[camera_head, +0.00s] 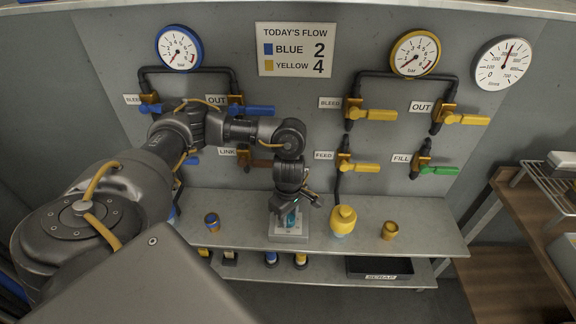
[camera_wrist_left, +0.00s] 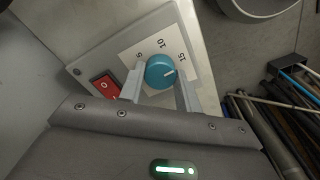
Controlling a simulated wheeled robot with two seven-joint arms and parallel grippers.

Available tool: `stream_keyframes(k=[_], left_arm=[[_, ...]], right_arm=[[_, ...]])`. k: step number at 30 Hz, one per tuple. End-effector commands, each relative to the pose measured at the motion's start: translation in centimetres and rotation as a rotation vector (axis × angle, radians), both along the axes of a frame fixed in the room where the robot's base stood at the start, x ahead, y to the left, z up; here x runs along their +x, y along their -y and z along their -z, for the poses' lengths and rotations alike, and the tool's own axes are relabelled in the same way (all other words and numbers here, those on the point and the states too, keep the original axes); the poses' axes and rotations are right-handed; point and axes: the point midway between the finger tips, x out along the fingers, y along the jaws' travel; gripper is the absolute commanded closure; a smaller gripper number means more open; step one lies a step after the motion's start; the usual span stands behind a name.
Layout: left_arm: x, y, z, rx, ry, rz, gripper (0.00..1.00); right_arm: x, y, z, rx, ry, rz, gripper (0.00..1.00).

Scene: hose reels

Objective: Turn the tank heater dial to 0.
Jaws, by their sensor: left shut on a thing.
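The tank heater is a pale box (camera_head: 288,238) on the shelf, with a teal round dial (camera_wrist_left: 160,72). In the left wrist view its scale shows 5, 10 and 15 around the dial. The 0 of the scale is not visible. My left gripper (camera_wrist_left: 159,84) is shut on the dial, one finger on each side of it. In the head view the gripper (camera_head: 291,208) comes down over the box and partly hides the dial. My right gripper is not in view.
A red switch (camera_wrist_left: 105,86) sits beside the dial. On the shelf (camera_head: 410,235) stand a yellow bottle (camera_head: 343,220), a brass fitting (camera_head: 390,230) and a blue-banded fitting (camera_head: 212,222). Yellow valve handles (camera_head: 368,168) project from the panel above. A dark scrap tray (camera_head: 379,267) lies below.

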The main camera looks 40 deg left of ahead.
Motion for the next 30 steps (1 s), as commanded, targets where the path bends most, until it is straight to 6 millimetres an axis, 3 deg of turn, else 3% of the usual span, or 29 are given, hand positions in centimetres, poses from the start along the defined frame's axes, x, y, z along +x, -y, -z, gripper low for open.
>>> stream_keyframes(k=[30], left_arm=[[-0.2, 0.1, -0.1, 0.003, -0.006, -0.922, 0.89]], right_arm=[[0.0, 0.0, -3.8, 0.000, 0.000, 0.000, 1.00]])
